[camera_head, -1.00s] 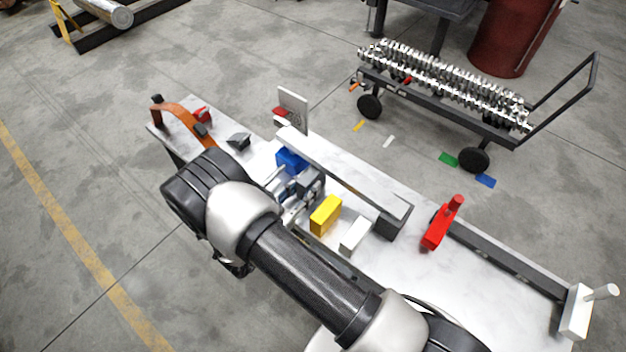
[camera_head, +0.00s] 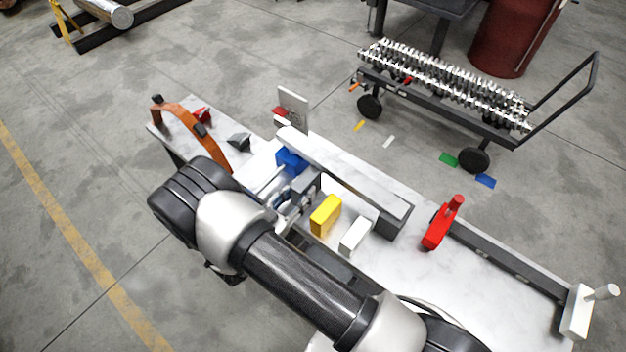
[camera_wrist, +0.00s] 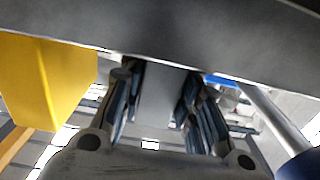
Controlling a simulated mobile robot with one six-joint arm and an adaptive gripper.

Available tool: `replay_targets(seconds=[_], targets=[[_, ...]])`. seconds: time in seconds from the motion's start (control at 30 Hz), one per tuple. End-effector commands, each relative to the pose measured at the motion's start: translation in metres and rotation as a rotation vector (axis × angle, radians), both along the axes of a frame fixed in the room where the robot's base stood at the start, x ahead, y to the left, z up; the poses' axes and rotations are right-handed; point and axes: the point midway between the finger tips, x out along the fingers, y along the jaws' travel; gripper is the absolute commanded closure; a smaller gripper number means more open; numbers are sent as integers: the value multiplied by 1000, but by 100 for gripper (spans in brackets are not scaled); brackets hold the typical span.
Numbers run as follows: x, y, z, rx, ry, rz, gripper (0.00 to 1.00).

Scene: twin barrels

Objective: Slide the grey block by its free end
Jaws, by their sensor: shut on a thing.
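The grey block (camera_head: 309,183) stands in a row of coloured blocks on the white marbled table, between a blue block (camera_head: 290,160) and a yellow block (camera_head: 326,214). My gripper (camera_head: 292,203) reaches it from the near side, partly hidden by my arm. In the wrist view, my gripper (camera_wrist: 160,85) has one finger on each side of the grey block (camera_wrist: 160,105) and is shut on its near end. The yellow block (camera_wrist: 60,80) is at the left there. The block's far end is hidden beneath a long grey bar (camera_wrist: 170,35).
The long bar (camera_head: 345,178) runs over the row's far side. A white block (camera_head: 355,236) follows the yellow one. An orange arch (camera_head: 185,120) stands at the table's left, a red handle (camera_head: 440,228) at the right. Floor lies beyond the table (camera_head: 470,290).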

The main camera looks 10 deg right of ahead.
Motion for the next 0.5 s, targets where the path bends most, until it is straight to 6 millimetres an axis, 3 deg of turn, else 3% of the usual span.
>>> replay_targets(seconds=[0.5], targets=[[-8,9,2,-1,-4,1,93]])
